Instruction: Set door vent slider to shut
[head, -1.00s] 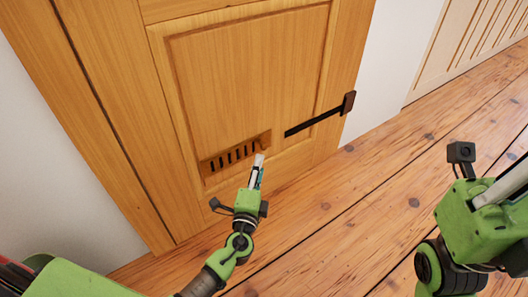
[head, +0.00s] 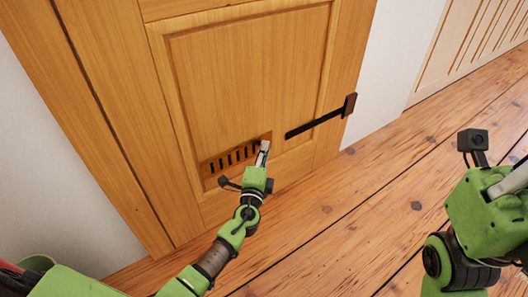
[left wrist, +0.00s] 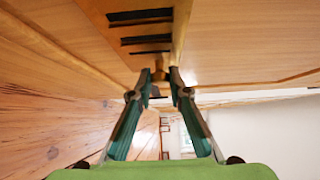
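The door vent (head: 237,155) is a row of dark vertical slots in a wooden plate low on the door; some slots also show in the left wrist view (left wrist: 140,16). My left gripper (head: 264,146) is at the right end of the vent. In the left wrist view, its fingertips (left wrist: 160,76) are a small gap apart, with a small wooden knob (left wrist: 159,75), likely the slider's, between them. Whether they press on it I cannot tell. My right gripper (head: 512,180) is at the right edge, cut off by the frame, away from the door.
The wooden door (head: 245,80) carries a black strap with a brown end block (head: 349,105) to the right of the vent. The plank floor (head: 345,215) is clear. A white wall (head: 400,60) and a pale panelled surface (head: 465,45) lie beyond.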

